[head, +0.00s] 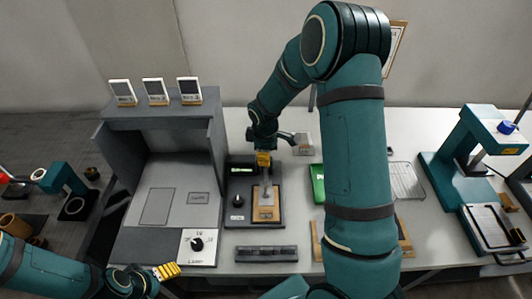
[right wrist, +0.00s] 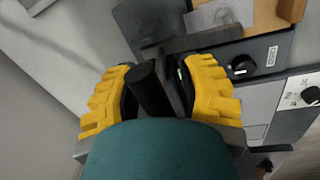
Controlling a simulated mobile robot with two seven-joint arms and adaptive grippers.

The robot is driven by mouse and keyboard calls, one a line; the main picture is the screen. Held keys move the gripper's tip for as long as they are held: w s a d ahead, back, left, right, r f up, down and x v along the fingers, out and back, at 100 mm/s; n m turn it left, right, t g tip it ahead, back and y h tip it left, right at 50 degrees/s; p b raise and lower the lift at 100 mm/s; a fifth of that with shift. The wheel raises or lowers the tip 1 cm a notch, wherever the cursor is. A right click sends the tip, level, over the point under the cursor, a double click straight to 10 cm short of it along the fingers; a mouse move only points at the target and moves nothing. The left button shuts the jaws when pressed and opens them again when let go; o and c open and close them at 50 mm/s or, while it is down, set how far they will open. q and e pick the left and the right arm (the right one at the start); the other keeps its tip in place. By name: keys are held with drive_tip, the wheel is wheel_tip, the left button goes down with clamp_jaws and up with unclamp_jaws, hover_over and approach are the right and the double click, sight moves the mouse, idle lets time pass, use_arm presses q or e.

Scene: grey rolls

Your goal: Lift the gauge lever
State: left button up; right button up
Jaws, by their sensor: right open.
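The gauge is a dark base plate (head: 240,219) with a wooden block (head: 264,213), a black knob (head: 237,200) and a grey metal lever (head: 265,185). My right gripper (head: 263,159) is at the far end of the gauge and hides part of it. In the right wrist view my right gripper (right wrist: 156,92) is open, with yellow fingers on both sides of a black handle (right wrist: 149,89). Contact with the handle cannot be told. My left gripper (head: 167,270) is low at the left, away from the gauge; its jaw gap is unclear.
A grey cabinet (head: 150,112) with three small display cards stands left of the gauge. A panel with a black dial (head: 197,244) and a dark slotted bar (head: 266,254) lie nearer me. A green press (head: 475,150) stands at the right. My right arm hides the middle of the table.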

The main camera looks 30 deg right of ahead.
clamp_jaws()
use_arm(q)
drive_tip(key=shift+r, duration=0.1)
